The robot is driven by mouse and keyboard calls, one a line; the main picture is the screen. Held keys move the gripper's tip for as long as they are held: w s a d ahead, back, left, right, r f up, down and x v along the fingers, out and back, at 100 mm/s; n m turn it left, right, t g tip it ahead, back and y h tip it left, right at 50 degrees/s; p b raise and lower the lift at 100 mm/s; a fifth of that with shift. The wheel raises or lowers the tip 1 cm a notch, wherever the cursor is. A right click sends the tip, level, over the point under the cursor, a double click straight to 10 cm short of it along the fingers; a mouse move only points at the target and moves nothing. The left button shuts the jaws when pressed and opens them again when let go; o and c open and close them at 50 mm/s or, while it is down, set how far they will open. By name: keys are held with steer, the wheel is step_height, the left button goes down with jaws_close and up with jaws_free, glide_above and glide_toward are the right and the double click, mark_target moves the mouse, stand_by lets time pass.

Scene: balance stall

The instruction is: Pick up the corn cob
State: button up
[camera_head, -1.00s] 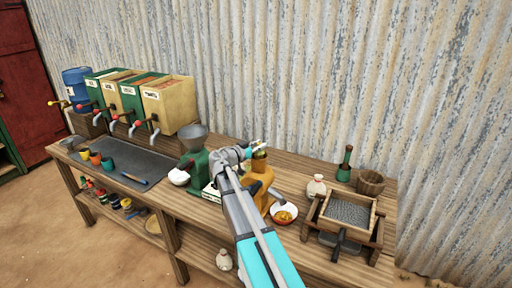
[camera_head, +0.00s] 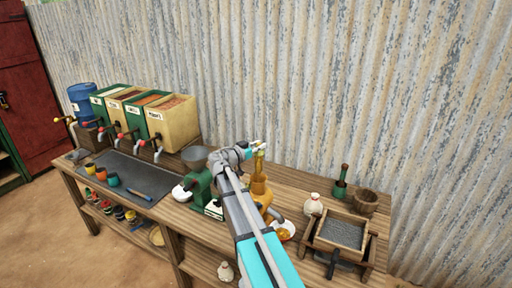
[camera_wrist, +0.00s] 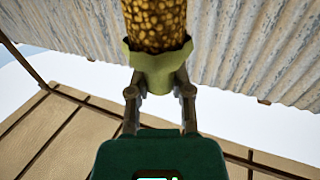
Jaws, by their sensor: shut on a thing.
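The corn cob (camera_wrist: 155,22) has yellow-brown kernels and a pale green husk at its lower end. In the wrist view it stands at the top middle, its upper end cut off by the picture edge. My gripper (camera_wrist: 160,82) is shut on the husk end. I cannot tell whether the cob's lower end is clear of the machine.
The green mill (camera_head: 199,188) with a grey hopper stands left of my arm. A bowl (camera_head: 285,230), a small sack (camera_head: 313,204), a green bottle (camera_head: 341,182), a wooden bucket (camera_head: 366,202) and a framed sieve (camera_head: 341,234) stand to the right. Several dispensers (camera_head: 172,118) line the back left.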

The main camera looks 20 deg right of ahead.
steer(key=shift+r+p, duration=1.7)
steer(key=shift+r, duration=0.4)
steer(key=shift+f, duration=0.15)
